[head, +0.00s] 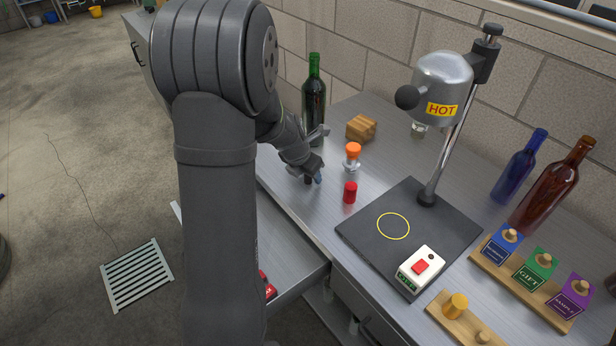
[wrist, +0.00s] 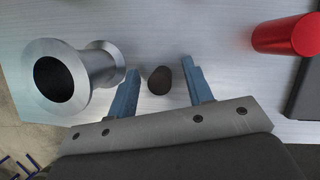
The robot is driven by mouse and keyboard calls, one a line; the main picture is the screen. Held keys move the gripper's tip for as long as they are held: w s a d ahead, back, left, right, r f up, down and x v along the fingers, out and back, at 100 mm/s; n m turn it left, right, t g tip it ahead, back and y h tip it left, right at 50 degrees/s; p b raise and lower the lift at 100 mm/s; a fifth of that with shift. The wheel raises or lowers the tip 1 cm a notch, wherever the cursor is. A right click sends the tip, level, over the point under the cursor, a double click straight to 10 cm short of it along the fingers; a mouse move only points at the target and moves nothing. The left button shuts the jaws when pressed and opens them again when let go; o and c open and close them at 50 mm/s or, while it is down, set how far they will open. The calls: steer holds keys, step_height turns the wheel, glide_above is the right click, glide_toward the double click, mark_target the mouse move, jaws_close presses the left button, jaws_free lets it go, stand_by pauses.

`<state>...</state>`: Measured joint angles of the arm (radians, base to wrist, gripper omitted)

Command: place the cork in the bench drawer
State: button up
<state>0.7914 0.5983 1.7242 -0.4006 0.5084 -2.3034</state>
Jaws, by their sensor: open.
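The cork is a small dark brown cylinder (wrist: 160,80) standing on the steel bench. In the wrist view it lies between the two blue fingers of my gripper (wrist: 161,88), with a gap on each side. My gripper is open and holds nothing. In the head view my gripper (head: 314,179) is low over the bench near its front left edge, and a dark bit of the cork (head: 308,180) shows beside a finger. The bench drawer (head: 300,272) is pulled out below the front edge. My arm hides part of it; something red lies inside.
A metal flanged spool (wrist: 95,70) stands close left of my gripper in the wrist view. A red cylinder (head: 350,192), orange-topped stopper (head: 352,152), wooden block (head: 361,127) and green bottle (head: 314,95) stand nearby. A heater stand (head: 428,190) is to the right.

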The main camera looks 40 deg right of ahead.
jaws_close()
steer(key=shift+r, duration=0.2)
steer(key=shift+r, duration=0.25)
step_height(320, 180, up, 4)
steer(key=shift+s+f, duration=0.1)
steer(key=shift+s, duration=0.05)
steer(key=s+d+r, duration=0.2)
steer(key=s+r, duration=0.4)
steer(key=s, duration=0.5)
steer(key=shift+r, duration=0.2)
